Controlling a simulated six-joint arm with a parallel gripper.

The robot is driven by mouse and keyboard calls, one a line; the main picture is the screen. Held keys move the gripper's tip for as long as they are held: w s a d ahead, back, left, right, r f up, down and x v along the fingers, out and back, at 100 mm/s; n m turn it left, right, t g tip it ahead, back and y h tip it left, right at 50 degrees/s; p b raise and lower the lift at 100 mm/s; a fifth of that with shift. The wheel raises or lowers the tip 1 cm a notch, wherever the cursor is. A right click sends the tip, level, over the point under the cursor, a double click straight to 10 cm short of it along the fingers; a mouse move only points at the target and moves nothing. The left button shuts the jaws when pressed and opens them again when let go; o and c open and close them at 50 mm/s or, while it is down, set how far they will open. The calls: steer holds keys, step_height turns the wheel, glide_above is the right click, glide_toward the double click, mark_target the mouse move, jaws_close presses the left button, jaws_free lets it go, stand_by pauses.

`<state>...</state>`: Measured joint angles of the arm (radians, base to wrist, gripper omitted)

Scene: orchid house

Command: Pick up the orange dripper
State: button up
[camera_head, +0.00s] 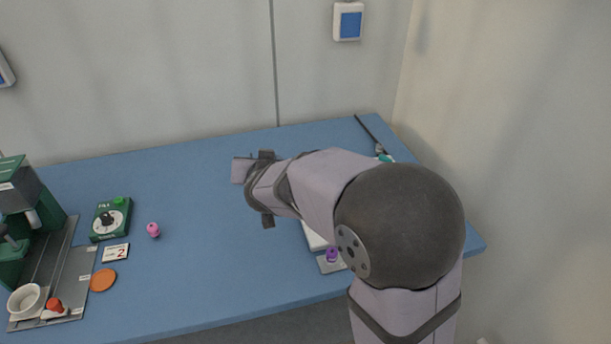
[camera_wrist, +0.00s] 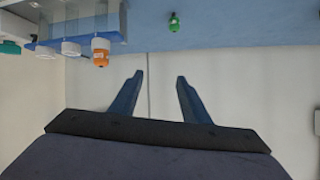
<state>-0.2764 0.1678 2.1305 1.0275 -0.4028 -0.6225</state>
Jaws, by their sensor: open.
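The orange dripper (camera_wrist: 101,54) shows in the wrist view at upper left, at the end of a row beside whitish round pieces on a clear rack (camera_wrist: 85,20). I cannot make it out for certain in the head view, where my arm covers part of the table. My gripper (camera_wrist: 158,76) is open and empty in the wrist view, its two dark fingers apart with pale wall between them. The dripper lies to the left of the fingers in that picture and is not between them. In the head view my fingers are not clearly seen.
A green dripper (camera_wrist: 174,23) is apart from the rack. On the blue table (camera_head: 205,215) are a pink dripper (camera_head: 153,230), a purple-topped piece (camera_head: 332,255), a green dial box (camera_head: 111,218), an orange disc (camera_head: 103,280) and a white cup (camera_head: 24,301). The table's middle is clear.

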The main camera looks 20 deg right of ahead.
steer(key=shift+w+d+f+m+g+h+b, duration=0.5)
steer(key=shift+d+f+m+h+b, duration=0.35)
steer(key=shift+d+h, duration=0.8)
steer(key=shift+w+d+f+m+g+h+b, duration=0.55)
steer(key=shift+d+f+m+h, duration=0.4)
steer(key=shift+d, duration=1.1)
steer(key=shift+w+d+f+m+g+h+b, duration=0.35)
steer(key=shift+w+d+f+m+h+b, duration=0.5)
steer(key=shift+d+h, duration=0.9)
steer(key=shift+s+d+r, duration=0.1)
steer(key=shift+s+r, duration=0.15)
steer(key=shift+s, duration=0.05)
jaws_close()
